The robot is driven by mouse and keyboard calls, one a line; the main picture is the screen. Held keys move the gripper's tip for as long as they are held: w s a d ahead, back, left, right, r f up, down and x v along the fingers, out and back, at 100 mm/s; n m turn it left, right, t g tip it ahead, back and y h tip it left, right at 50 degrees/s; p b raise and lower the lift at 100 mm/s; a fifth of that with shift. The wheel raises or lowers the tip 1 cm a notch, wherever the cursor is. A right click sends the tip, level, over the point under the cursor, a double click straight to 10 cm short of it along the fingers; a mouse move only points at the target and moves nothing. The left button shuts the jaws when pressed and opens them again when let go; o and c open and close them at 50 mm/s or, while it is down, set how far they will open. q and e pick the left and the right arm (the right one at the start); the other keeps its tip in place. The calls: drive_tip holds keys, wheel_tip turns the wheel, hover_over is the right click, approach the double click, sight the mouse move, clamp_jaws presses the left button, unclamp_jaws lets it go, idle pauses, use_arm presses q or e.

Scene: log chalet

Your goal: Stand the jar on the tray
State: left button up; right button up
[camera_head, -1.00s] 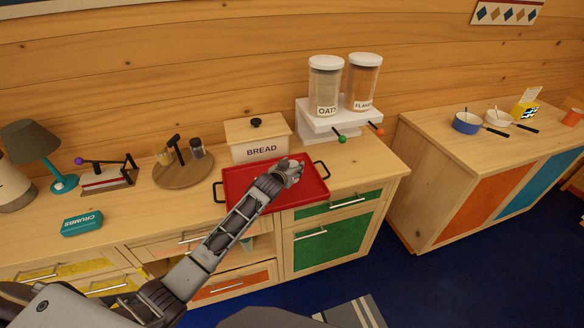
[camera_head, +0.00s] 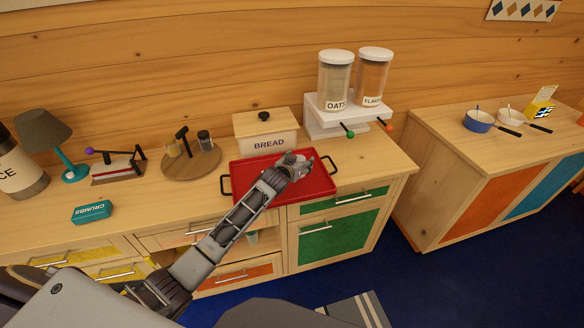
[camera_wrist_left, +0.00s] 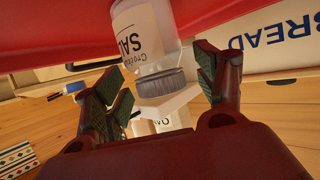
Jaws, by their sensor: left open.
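The red tray (camera_head: 322,185) lies on the counter in front of the bread box. In the left wrist view the tray (camera_wrist_left: 40,30) fills the top. The jar (camera_wrist_left: 143,38), white with dark lettering and a grey ribbed lid, shows there upside down against the tray. In the head view my left gripper (camera_head: 296,165) is over the tray and mostly hides the jar. My right gripper is not in view.
The bread box (camera_head: 266,135) stands right behind the tray, and the cereal dispenser (camera_head: 346,105) is behind and to the right. A round wooden board (camera_head: 190,166) with small jars is to the left. Bare counter lies right of the tray.

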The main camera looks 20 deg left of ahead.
use_arm(q)
drive_tip(key=v, duration=1.1)
drive_tip(key=shift+s, duration=0.4)
drive_tip(key=shift+a, duration=0.15)
idle(0.5)
